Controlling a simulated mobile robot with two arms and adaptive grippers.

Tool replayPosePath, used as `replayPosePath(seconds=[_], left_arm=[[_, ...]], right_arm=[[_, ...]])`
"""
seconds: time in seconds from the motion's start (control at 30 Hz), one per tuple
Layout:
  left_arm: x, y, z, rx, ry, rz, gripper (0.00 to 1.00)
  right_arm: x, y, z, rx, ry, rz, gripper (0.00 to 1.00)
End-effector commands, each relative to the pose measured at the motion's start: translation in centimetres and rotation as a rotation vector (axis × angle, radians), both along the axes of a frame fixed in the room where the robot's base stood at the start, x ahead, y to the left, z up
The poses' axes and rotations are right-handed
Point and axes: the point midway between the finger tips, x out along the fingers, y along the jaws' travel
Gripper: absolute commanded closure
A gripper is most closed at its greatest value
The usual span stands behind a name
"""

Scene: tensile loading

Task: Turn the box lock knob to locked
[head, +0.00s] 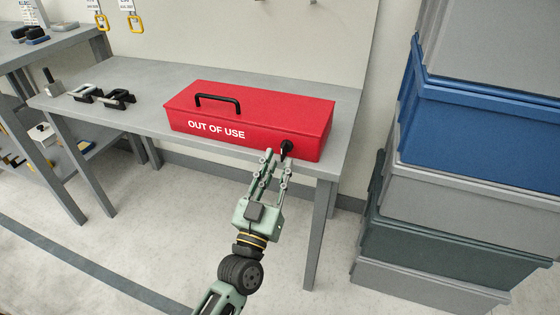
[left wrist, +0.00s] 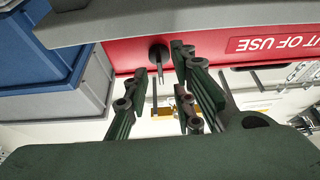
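The red box (head: 240,115) lies on the grey table, with a black top handle (head: 218,100) and "OUT OF USE" on its front. The black lock knob (head: 286,147) sits at the right end of that front face. In the left wrist view the knob (left wrist: 158,54) sticks out from the red face, with a narrow grip. My left gripper (head: 276,162) is in front of the knob, fingers open and apart. The left wrist view shows the knob near the gap between the fingertips (left wrist: 161,65); contact cannot be told. My right gripper is out of view.
Stacked blue and grey crates (head: 480,105) stand right of the table (head: 345,110). Black clamps (head: 116,98) lie at the table's left. A shelf unit stands further left. The floor in front is clear.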

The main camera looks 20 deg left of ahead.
Motion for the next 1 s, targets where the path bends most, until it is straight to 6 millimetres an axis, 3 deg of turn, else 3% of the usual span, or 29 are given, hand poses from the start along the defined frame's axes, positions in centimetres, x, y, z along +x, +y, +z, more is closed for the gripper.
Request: replayPosePath(seconds=[0.2, 0.43, 0.6, 1.0], left_arm=[[-4.5, 0.1, -2.1, 0.003, 0.006, -0.001, 0.77], [-8.1, 0.2, -3.5, 0.001, 0.004, -0.001, 0.77], [-9.1, 0.2, -3.8, 0.0, 0.001, -0.001, 0.77], [-9.2, 0.2, -3.8, 0.0, 0.001, 0.0, 0.77]], right_arm=[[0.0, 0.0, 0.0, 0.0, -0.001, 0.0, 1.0], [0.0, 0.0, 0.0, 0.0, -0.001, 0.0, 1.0], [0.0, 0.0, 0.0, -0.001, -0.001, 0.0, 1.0], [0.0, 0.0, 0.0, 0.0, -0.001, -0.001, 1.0]])
